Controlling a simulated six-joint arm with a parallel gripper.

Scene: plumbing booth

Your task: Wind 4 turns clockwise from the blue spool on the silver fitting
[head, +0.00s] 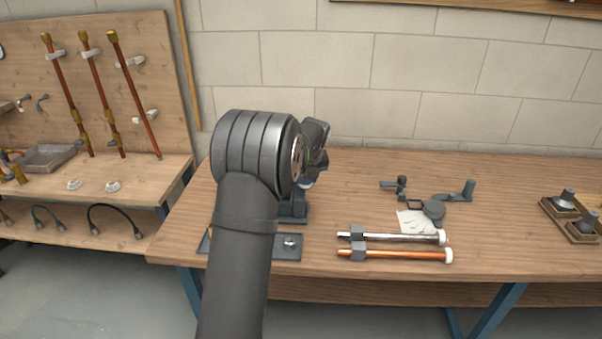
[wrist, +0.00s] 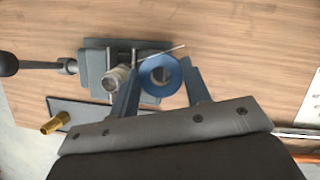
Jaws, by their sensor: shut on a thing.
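The blue spool (wrist: 160,76) is a ring with a dark, pale-edged centre, held between my gripper's two fingers (wrist: 160,88) in the wrist view. The silver fitting (wrist: 117,78) is a threaded, pale cylinder just left of the spool, seated at the grey vise (wrist: 92,62). The spool is close beside it; whether they touch, I cannot tell. A thin pale strip or rod (wrist: 172,49) crosses above the spool; whether it is tape is unclear. In the head view my gripper (head: 312,172) is partly hidden by my arm over the vise (head: 296,207), and the fitting cannot be made out.
A vise handle (wrist: 35,66) sticks out left. A brass fitting (wrist: 55,125) is on the dark plate (wrist: 68,104). In the head view, a silver pipe (head: 400,238) and copper pipe (head: 405,255) lie right.

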